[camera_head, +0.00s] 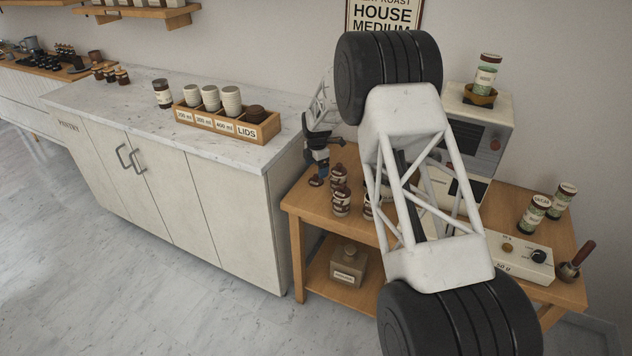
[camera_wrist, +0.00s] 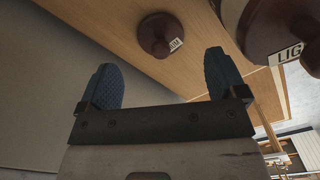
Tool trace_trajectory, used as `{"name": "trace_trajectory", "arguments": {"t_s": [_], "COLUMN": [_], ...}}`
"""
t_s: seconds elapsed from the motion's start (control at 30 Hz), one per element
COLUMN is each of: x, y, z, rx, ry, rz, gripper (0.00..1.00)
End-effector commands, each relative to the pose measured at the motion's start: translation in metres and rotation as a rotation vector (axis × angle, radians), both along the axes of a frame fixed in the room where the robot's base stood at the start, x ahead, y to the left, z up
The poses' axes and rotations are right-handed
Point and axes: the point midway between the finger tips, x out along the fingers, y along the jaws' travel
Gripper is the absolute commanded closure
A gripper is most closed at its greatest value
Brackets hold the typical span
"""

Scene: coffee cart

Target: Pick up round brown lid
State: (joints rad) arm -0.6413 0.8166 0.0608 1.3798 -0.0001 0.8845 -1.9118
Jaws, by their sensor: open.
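A round brown lid (camera_head: 316,181) lies on the left end of the wooden cart top. In the wrist view the round brown lid (camera_wrist: 154,30) has a raised knob and a small white label, and lies beyond the gap between my fingers. My gripper (camera_wrist: 161,78) is open, with its two blue fingers apart and nothing between them. In the head view my gripper (camera_head: 317,165) is just above the lid; its fingertips are partly hard to make out there.
Brown-lidded jars (camera_head: 341,196) stand close right of the lid; one labelled jar (camera_wrist: 268,28) looms at the wrist view's upper right. A white cabinet (camera_head: 220,215) stands left, bearing a wooden cup-and-lid box (camera_head: 225,130). My arm hides the cart's middle.

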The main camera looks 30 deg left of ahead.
Motion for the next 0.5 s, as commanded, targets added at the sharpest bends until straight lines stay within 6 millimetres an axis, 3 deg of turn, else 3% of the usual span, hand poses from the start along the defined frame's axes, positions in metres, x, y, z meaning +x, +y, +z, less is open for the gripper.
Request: {"name": "trace_trajectory", "arguments": {"t_s": [0.27, 0.5], "x": [0.0, 0.001], "y": [-0.001, -0.002], "z": [-0.01, -0.033], "rx": [0.0, 0.0], "ry": [0.0, 0.001], "rz": [0.0, 0.0], "gripper": [0.1, 0.1]}}
